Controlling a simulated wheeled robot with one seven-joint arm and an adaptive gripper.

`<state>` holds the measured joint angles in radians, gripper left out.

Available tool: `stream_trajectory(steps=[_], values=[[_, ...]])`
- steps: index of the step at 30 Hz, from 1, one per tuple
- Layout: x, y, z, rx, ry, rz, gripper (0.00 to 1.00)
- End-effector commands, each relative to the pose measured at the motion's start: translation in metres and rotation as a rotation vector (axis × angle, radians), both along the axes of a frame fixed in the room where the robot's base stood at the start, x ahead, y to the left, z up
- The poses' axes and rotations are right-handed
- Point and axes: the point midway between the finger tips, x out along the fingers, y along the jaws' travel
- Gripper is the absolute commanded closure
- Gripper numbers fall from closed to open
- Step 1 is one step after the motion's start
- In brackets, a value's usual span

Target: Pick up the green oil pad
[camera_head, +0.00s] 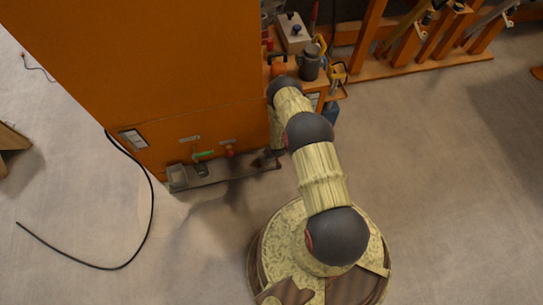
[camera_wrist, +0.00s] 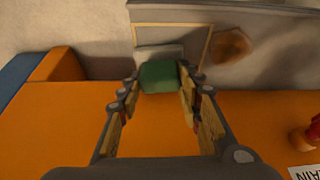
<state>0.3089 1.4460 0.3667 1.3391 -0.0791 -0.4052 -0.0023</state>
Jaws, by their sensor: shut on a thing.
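The green oil pad (camera_wrist: 160,76) is a small green block in the upper middle of the wrist view. My gripper (camera_wrist: 159,84) has its two fingers on either side of it and is shut on it. The pad's lower side is hidden. In the head view my gripper is low beside the front of the orange cabinet (camera_head: 150,65), mostly hidden by my arm, and I cannot make out the pad there.
A red knob (camera_wrist: 314,132) and a partly cut-off white label (camera_wrist: 304,173) are at right in the wrist view. A grey tray (camera_head: 210,179) lies at the cabinet's foot. A black cable (camera_head: 150,215) lies on the floor at left. Open floor spreads right.

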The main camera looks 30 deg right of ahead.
Motion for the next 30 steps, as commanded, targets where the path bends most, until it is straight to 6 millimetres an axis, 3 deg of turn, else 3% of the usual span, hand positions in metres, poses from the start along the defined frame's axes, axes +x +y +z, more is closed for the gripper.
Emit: stream_trajectory(steps=[7,13,22,30], values=[[-0.003,0.001,0.005,0.002,0.005,0.001,0.89],[0.000,0.000,0.034,0.000,0.001,0.001,0.89],[-0.055,-0.002,0.101,0.001,0.003,-0.002,0.89],[-0.115,-0.004,0.120,0.002,0.004,-0.002,0.89]])
